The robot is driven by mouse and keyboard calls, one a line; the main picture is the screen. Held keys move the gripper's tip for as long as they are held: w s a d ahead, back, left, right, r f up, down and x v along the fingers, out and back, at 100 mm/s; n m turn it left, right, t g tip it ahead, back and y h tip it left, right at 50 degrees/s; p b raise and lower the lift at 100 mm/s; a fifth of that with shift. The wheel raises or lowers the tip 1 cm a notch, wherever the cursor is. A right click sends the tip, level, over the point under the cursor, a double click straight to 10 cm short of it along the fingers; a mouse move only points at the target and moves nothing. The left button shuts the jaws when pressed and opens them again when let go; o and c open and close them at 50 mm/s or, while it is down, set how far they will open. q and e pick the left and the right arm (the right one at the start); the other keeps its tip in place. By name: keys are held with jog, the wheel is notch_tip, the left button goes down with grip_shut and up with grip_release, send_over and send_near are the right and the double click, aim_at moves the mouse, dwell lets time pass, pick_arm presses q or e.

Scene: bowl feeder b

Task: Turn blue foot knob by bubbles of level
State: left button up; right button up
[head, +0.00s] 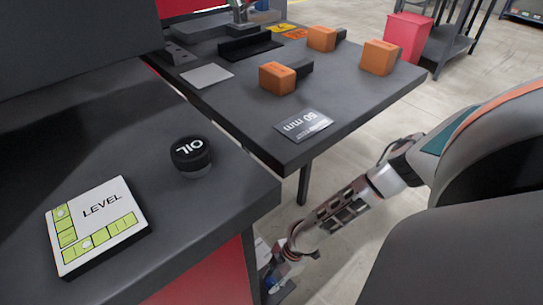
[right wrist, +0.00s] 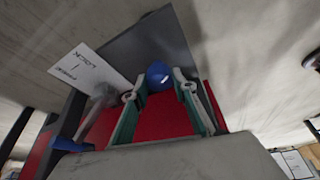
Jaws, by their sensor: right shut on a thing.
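The white level (head: 115,208) lies flat on the dark machine top at lower left in the head view. It has green vials along its left and near edges. One pale bubble sits toward the far end of the left vial strip, another left of the middle of the near strip. My right gripper (head: 272,284) is low beside the machine's red side, its tips partly hidden. In the right wrist view my right gripper (right wrist: 158,88) is shut on the round blue foot knob (right wrist: 158,74), which sits between its green-sided fingertips. My left gripper is not in view.
A black OIL cap (head: 190,156) stands on the machine top. The dark side table (head: 215,105) bears orange blocks and a 50 mm plate (head: 303,125). In the right wrist view, a white LOCK card (right wrist: 85,72) and a blue handle (right wrist: 70,146) are left of the fingers.

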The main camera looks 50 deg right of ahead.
jog(key=shift+d+f+n, duration=0.1)
jog(key=shift+d+n, duration=0.05)
jog(key=shift+n, duration=0.25)
jog(key=shift+s+g, duration=0.1)
jog(key=shift+g, duration=0.2)
jog(key=o, duration=1.1)
jog(key=shift+r, duration=0.35)
jog(key=v, duration=1.1)
jog(key=shift+s+d+r, duration=0.1)
jog(key=shift+d+r, duration=0.05)
jog(key=shift+d, duration=0.05)
